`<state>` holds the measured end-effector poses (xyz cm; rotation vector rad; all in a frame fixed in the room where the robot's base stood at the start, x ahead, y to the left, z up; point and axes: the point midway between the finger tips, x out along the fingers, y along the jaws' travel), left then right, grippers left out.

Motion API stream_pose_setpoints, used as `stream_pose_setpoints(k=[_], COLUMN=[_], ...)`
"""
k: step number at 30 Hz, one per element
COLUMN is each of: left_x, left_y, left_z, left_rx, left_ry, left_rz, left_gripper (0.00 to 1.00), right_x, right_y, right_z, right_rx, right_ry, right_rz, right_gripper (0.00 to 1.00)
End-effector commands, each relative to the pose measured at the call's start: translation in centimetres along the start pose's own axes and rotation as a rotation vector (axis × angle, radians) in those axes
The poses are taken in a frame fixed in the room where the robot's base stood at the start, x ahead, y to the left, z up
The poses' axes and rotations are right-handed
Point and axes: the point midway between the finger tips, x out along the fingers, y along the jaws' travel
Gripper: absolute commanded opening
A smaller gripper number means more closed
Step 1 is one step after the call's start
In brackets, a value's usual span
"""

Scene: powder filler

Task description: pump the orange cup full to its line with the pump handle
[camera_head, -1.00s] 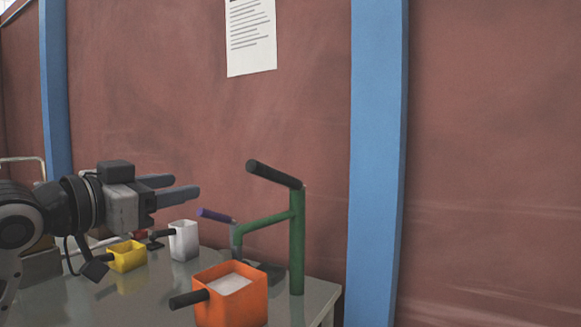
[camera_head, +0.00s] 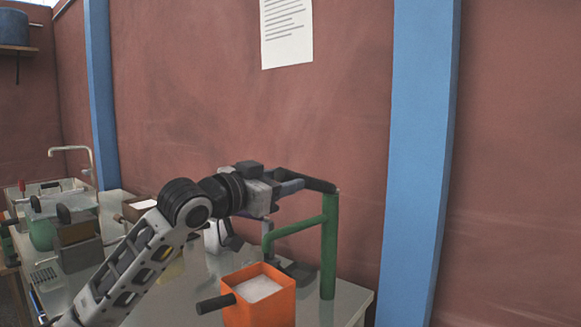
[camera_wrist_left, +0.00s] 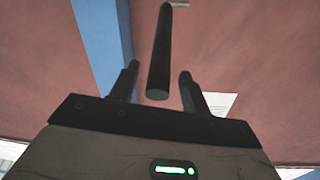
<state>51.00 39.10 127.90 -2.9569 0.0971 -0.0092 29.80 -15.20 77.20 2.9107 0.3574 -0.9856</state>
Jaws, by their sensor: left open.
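The orange cup (camera_head: 258,311) stands upright near the table's front right, its black grip pointing left. White powder (camera_head: 257,288) shows inside it; I cannot make out a line. The green pump post (camera_head: 328,250) rises behind it, with its spout arm (camera_head: 298,227) reaching left. The black pump handle (camera_head: 320,185) extends left from the post's top. My left gripper (camera_head: 302,184) is open at the handle's free end, which it partly hides. In the left wrist view, the handle (camera_wrist_left: 160,60) lies between the spread fingers, without clear contact. My right gripper is not in view.
A white cup (camera_head: 212,239) stands partly hidden behind my left arm. A sink (camera_head: 55,187) with a tap and other gear fills the far left. The table's right edge (camera_head: 362,305) lies just past the post. A blue column (camera_head: 420,160) stands on the wall behind.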

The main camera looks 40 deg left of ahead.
Motion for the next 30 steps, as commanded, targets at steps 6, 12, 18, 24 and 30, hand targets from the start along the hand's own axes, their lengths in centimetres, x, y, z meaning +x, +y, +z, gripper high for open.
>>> stream_pose_setpoints(k=[6, 12, 18, 24, 30], left_x=[2.5, 3.0, 2.9, 2.9, 3.0], left_y=[-0.1, 0.0, 0.0, 0.0, -0.4], left_z=[-0.2, 0.0, 0.1, 0.1, 0.8], left_rx=[-0.001, 0.001, 0.001, 0.001, 0.002], left_ry=[0.000, 0.000, 0.000, -0.001, 0.013], left_rz=[0.000, 0.001, 0.000, 0.001, -0.013], left_gripper=[0.47, 0.47, 0.38, 0.00, 0.00], right_x=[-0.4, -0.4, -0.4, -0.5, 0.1], right_y=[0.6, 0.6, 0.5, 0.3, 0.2], right_z=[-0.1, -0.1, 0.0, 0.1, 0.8], right_rx=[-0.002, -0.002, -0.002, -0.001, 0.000], right_ry=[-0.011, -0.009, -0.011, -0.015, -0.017], right_rz=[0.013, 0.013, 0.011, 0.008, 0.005], right_gripper=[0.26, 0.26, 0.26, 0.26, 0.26])
